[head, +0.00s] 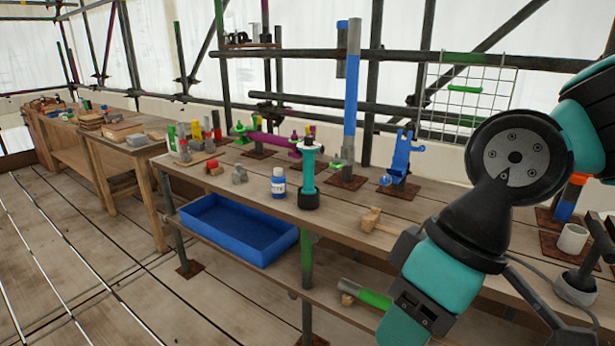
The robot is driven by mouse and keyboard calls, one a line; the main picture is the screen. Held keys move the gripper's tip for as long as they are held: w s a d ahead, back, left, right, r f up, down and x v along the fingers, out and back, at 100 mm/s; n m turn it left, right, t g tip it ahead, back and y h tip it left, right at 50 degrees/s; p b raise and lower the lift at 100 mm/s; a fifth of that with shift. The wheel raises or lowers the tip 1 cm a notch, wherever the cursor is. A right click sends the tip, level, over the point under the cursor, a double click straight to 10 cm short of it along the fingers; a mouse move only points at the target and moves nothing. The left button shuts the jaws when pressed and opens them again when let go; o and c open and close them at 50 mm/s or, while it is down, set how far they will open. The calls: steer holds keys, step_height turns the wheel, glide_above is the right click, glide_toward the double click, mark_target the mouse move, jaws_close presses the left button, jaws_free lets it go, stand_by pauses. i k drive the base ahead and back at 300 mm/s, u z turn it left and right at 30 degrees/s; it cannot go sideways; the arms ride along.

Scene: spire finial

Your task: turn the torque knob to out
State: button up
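I cannot make out a torque knob for certain in the head view. My teal and black arm fills the right foreground and hides part of the bench. My gripper's fingers do not show, so I cannot see whether they hold anything.
A blue tray (240,229) sits on the lower shelf. Floor at left is clear.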

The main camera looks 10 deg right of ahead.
mark_target(309, 140)
steer(key=z, duration=0.4)
steer(key=i, duration=1.65)
steer(key=u, duration=0.7)
